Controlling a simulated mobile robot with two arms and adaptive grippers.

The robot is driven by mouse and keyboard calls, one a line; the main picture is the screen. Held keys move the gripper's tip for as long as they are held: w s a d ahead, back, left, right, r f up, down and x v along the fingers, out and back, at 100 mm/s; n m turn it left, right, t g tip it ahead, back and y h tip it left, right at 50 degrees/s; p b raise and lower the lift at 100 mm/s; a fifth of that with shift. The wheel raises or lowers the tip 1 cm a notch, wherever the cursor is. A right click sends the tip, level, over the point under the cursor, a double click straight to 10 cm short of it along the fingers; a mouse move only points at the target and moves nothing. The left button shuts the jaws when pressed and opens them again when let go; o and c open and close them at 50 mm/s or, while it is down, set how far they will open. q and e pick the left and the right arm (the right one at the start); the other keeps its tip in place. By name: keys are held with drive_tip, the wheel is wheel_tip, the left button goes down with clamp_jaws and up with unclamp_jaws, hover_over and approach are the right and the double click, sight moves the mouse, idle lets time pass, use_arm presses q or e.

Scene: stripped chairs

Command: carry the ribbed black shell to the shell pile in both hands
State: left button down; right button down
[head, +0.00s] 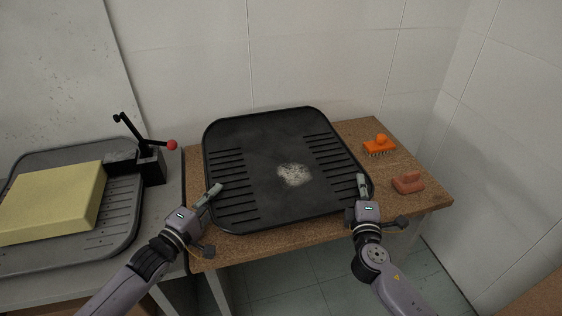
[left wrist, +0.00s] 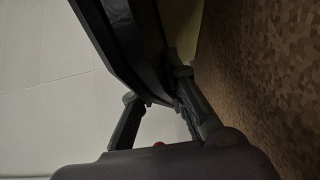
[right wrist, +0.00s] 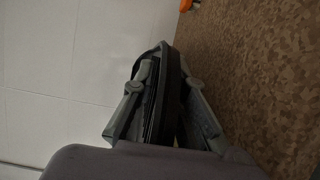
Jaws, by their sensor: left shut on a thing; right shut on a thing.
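The ribbed black shell (head: 270,140) is a wide tray with rounded corners, slots down both sides and a pale rough patch near its middle. It is over the brown speckled table, and I cannot tell whether it touches the top. My left gripper (head: 214,190) is shut on its left rim; the left wrist view shows the dark rim (left wrist: 115,45) between the fingers. My right gripper (head: 362,183) is shut on its right rim, which also shows between the fingers in the right wrist view (right wrist: 168,100). No shell pile is recognisable.
An orange brush (head: 379,146) and a reddish block (head: 408,183) lie on the brown table (head: 425,190) at right. At left, a yellow foam block (head: 50,200) rests on another slotted shell (head: 118,225), beside a black clamp (head: 152,165) with a red knob. Walls stand behind and at right.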

use_arm(q)
drive_tip(key=shift+r, duration=0.15)
use_arm(e)
drive_tip(key=shift+r, duration=0.15)
idle(0.6)
